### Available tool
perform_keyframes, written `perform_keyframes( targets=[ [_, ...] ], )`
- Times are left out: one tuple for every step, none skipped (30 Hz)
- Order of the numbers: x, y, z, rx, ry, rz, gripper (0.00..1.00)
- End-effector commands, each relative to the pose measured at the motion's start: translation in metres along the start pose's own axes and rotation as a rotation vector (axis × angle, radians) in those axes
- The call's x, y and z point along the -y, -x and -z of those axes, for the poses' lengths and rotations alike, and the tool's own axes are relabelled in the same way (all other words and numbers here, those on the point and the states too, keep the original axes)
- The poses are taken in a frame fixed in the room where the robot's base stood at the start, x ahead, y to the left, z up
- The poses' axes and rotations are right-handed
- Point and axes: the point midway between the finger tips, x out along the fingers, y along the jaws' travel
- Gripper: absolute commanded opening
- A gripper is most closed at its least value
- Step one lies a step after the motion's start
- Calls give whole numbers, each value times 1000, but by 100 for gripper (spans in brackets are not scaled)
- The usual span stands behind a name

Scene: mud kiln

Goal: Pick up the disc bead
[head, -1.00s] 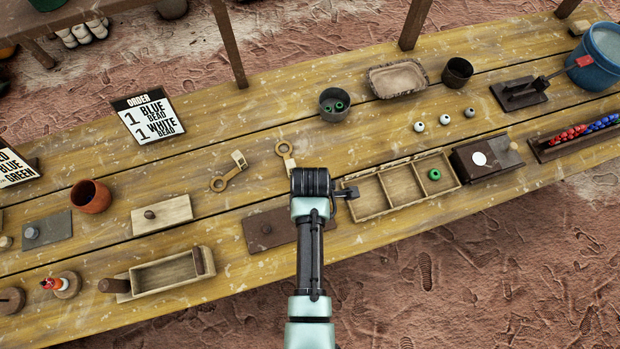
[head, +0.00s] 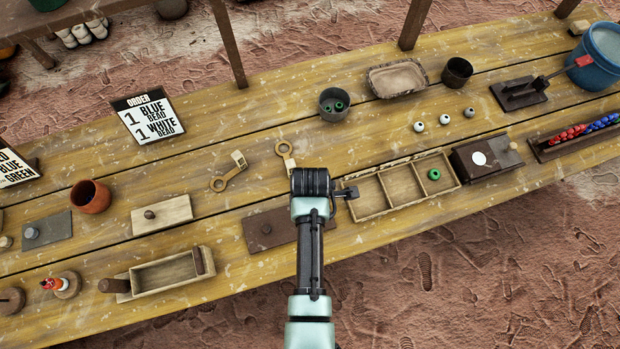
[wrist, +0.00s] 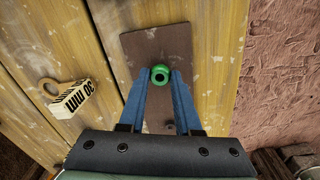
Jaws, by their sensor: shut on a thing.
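A green bead with a dark hole (wrist: 160,75) sits between the blue fingertips of my gripper (wrist: 161,77) in the wrist view. The fingers are shut on it from both sides. It shows over a dark brown plate (wrist: 155,45); I cannot tell whether it touches the plate. In the head view my arm hides the fingers and the held bead, and part of the brown plate (head: 262,231). Another green bead (head: 434,174) lies in the right compartment of the wooden tray (head: 372,206).
A ring gauge with a tag (wrist: 72,96) lies left of my gripper; a second gauge (head: 219,184) lies further left. A dark bowl (head: 334,114) holds green beads. Pale beads (head: 445,119) stand behind the tray. A brown box (head: 486,160) adjoins the tray's right end.

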Motion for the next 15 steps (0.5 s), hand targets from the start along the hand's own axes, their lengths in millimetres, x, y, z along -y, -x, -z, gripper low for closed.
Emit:
perform_keyframes(
  targets=[
    [0, 2, 0, 0, 0, -2, 0],
    [-1, 4, 0, 0, 0, -2, 0],
    [-1, 8, 0, 0, 0, -1, 0],
    [-1, 11, 0, 0, 0, -3, 0],
    [-2, 16, 0, 0, 0, -3, 0],
    [-2, 22, 0, 0, 0, -4, 0],
    [-2, 27, 0, 0, 0, -4, 0],
    [-3, 33, 0, 0, 0, -5, 0],
    [-3, 41, 0, 0, 0, -5, 0],
    [-4, 46, 0, 0, 0, -5, 0],
    [-4, 52, 0, 0, 0, -5, 0],
    [-4, 60, 0, 0, 0, -5, 0],
    [-4, 65, 0, 0, 0, -5, 0],
    [-4, 70, 0, 0, 0, -5, 0],
    [-4, 76, 0, 0, 0, -4, 0]
  ],
)
